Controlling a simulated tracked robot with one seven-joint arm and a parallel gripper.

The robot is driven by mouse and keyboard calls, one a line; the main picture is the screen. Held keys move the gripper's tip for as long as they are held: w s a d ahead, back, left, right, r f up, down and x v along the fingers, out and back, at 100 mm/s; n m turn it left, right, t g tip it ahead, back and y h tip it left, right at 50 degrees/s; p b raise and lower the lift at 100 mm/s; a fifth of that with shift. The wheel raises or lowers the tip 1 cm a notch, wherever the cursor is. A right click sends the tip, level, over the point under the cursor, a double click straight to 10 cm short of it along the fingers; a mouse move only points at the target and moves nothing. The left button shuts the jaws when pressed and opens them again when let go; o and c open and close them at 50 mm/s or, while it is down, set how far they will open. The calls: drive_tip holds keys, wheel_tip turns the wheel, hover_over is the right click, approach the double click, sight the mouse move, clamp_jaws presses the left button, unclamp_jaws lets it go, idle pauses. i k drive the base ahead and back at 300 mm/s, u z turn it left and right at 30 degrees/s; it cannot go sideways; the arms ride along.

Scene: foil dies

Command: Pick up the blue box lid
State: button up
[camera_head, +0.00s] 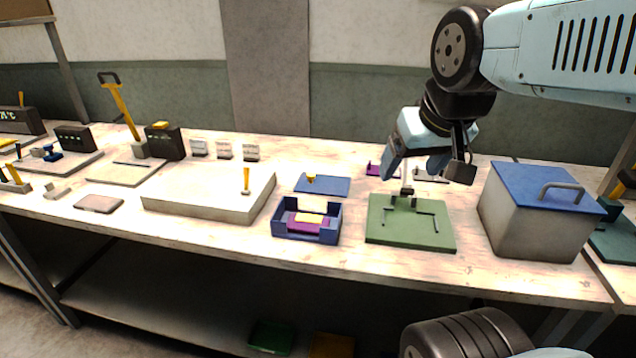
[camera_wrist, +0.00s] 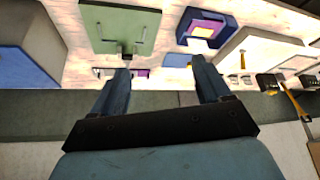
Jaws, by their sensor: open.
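The blue lid (camera_head: 328,187) is a flat blue plate with a small yellow knob. It lies on the table behind the open blue box (camera_head: 280,230), which holds a purple piece with a yellow part. In the wrist view the lid (camera_wrist: 178,60) shows beyond my fingers, and the box (camera_wrist: 187,26) is farther up. My gripper (camera_head: 424,172) is open and empty, above the table to the right of the lid and near the back of the green plate (camera_head: 385,232). Its spread fingers (camera_wrist: 160,66) also show in the wrist view.
A grey bin (camera_head: 520,222) with a handled blue cover (camera_head: 530,178) stands right of the green plate. A pale block (camera_head: 200,199) with a yellow peg is left of the box. A purple piece (camera_head: 376,169) lies behind the green plate. The wall is close behind.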

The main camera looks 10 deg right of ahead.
sight(311, 183)
drive_tip(key=z, duration=0.65)
drive_tip(key=k, duration=0.9)
drive_tip(key=u, duration=0.7)
drive_tip(key=i, duration=1)
drive_tip(key=z, duration=0.05)
